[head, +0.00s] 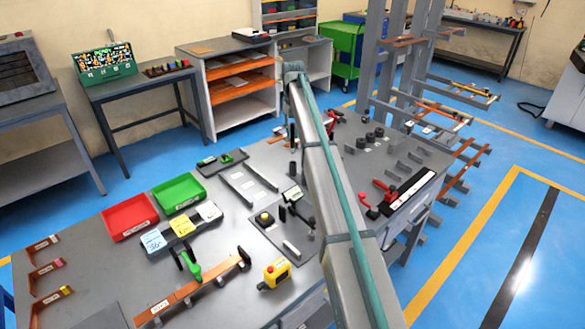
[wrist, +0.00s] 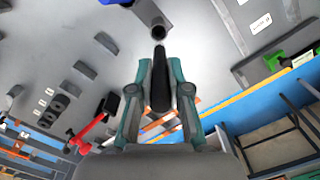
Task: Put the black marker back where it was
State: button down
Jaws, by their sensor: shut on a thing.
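The black marker (wrist: 160,88) is between the two teal fingers of my gripper (wrist: 159,68) in the wrist view. My gripper is shut on it, with its far end extending toward the table. Just beyond that end is a dark round holder (wrist: 159,33) with an open top. The marker's tip and the holder's opening look close and nearly in line; I cannot tell whether they touch. A small dark upright cylinder (head: 292,169) stands on the table near there.
The grey worktable (head: 232,236) carries a red bin (head: 129,216), a green bin (head: 179,191), and a yellow button box (head: 275,273). Red-handled tools (head: 388,188) and several black rollers lie right of my arm. A grey rack (head: 385,60) stands behind.

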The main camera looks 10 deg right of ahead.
aim_at(293, 147)
jog(key=shift+f+p, duration=1.5)
jog(key=shift+f, duration=3.3)
jog(key=shift+f, duration=0.15)
jog(key=c, duration=1.1)
grip_release()
jog(key=r+b, duration=0.1)
jog(key=r, duration=0.3)
jog(key=r+b, duration=0.1)
jog(key=r, duration=0.3)
jog(key=r+b, duration=0.1)
jog(key=r, duration=0.3)
jog(key=shift+w+d+r, duration=0.1)
jog(key=shift+w+r, duration=0.1)
jog(key=shift+w, duration=0.1)
